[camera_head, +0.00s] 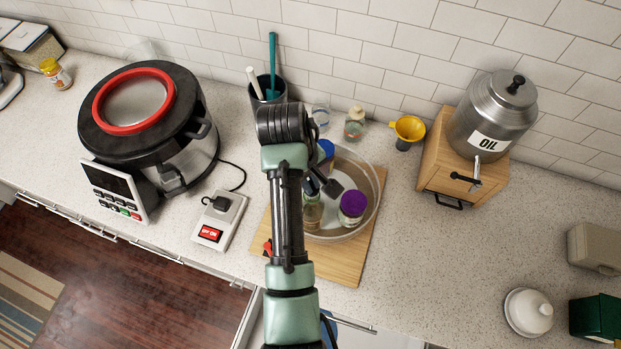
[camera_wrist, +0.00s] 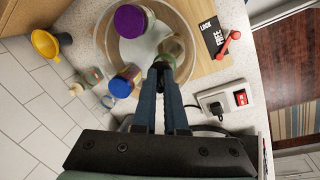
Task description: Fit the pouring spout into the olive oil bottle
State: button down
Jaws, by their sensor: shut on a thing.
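My gripper (camera_wrist: 163,62) is shut on a small dark piece at its fingertips, which I take for the pouring spout; the fingers hide most of it. A glass bottle with a brownish-green tint (camera_wrist: 174,44), apparently the olive oil bottle, stands upright in the round clear tray just beyond the fingertips. In the head view my gripper (camera_head: 312,187) is right over this bottle (camera_head: 312,212), partly behind my arm. The bottle's mouth is hidden, so I cannot tell whether the spout touches it.
The round tray (camera_head: 365,217) also holds a purple-lidded jar (camera_head: 351,207) and a blue-lidded jar (camera_wrist: 122,84). It stands on a wooden board (camera_head: 345,270). A yellow funnel (camera_head: 408,128), oil dispenser (camera_head: 492,115), switch box (camera_head: 219,220) and large cooker (camera_head: 150,120) surround it.

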jog(key=shift+f, duration=0.5)
jog(key=c, duration=0.9)
grip_release()
jog(key=shift+r, duration=0.1)
